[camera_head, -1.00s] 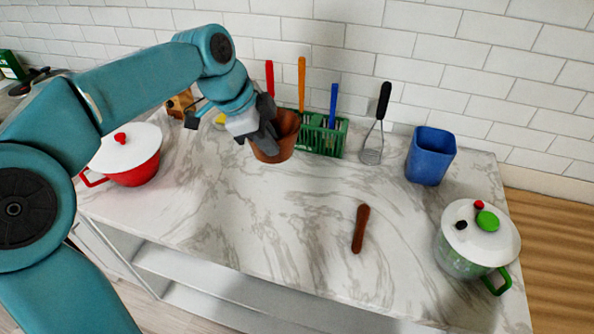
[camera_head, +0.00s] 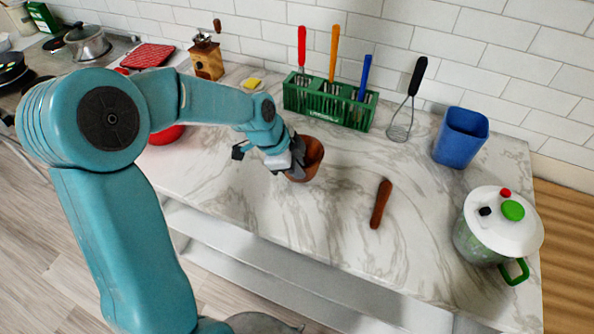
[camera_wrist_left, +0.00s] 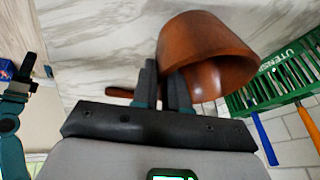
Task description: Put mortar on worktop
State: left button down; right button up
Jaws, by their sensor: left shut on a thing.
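The mortar (camera_head: 312,158) is a reddish-brown wooden cup. My left gripper (camera_head: 292,163) is shut on its wall, and in the head view it is at or just above the marble worktop (camera_head: 330,219); I cannot tell whether it touches. The left wrist view shows the mortar (camera_wrist_left: 205,55) tilted, its opening toward the lower right, with the fingers (camera_wrist_left: 165,88) at its rim. A brown wooden pestle (camera_head: 381,203) lies on the worktop to the right of the mortar. My right gripper is not in view.
A green utensil rack (camera_head: 328,105) stands behind the mortar by the tiled wall. A whisk (camera_head: 407,103), a blue container (camera_head: 461,137) and a white-lidded pot (camera_head: 497,228) stand to the right. A wooden grinder (camera_head: 206,58) is at the back left. Marble around the mortar is clear.

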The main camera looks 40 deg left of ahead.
pick_arm(q)
jog(key=f, duration=0.2)
jog(key=shift+w+a+f, duration=0.1)
jog(key=shift+w+f, duration=0.2)
jog(key=shift+f, duration=0.1)
jog(key=shift+s+r, duration=0.15)
jog(key=shift+s, duration=0.1)
jog(key=c, duration=1.1)
grip_release()
jog(key=shift+w+f, duration=0.15)
jog(key=shift+f, duration=0.1)
jog(key=shift+c, duration=0.2)
jog(key=shift+r, duration=0.1)
